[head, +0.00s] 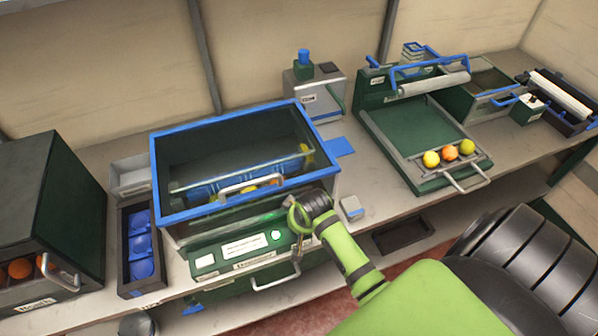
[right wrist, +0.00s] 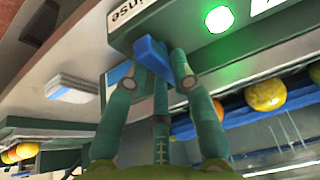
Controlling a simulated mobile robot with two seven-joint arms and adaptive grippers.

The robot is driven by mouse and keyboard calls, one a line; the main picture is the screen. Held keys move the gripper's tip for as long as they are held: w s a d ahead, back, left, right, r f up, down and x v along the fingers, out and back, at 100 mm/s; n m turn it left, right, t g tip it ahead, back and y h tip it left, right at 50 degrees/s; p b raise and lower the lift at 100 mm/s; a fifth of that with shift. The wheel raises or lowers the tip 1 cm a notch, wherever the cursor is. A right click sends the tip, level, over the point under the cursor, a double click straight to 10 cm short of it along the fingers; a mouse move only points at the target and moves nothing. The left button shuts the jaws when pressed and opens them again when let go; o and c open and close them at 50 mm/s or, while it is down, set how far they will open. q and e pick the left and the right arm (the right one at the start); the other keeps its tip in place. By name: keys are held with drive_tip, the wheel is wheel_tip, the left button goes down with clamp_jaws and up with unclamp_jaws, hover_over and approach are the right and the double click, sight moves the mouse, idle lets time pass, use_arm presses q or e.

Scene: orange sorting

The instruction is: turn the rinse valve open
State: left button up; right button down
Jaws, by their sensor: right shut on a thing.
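The rinse valve handle (right wrist: 152,56) is a small blue block on the green panel (right wrist: 180,25), below a partly visible "Rinse" label, in the right wrist view. My right gripper (right wrist: 160,65) is shut on it, with fingers on both sides. In the head view my right gripper (head: 297,232) is at the right end of the panel under the blue-rimmed wash tank (head: 200,212); the handle is hidden there. A round green lamp (right wrist: 217,19) glows beside the handle and also shows in the head view (head: 276,235). My left gripper is not in view.
Oranges (right wrist: 265,95) show near the tank in the wrist view. A green tray (head: 410,130) with several fruits at its front stands to the right. A dark green cabinet (head: 50,200) and a rack with blue cups (head: 127,250) stand left. A small grey block (head: 352,208) lies right of my gripper.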

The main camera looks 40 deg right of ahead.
drive_tip(key=c, duration=1.3)
unclamp_jaws()
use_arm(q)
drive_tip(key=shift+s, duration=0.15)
use_arm(e)
drive_tip(key=v, duration=1.2)
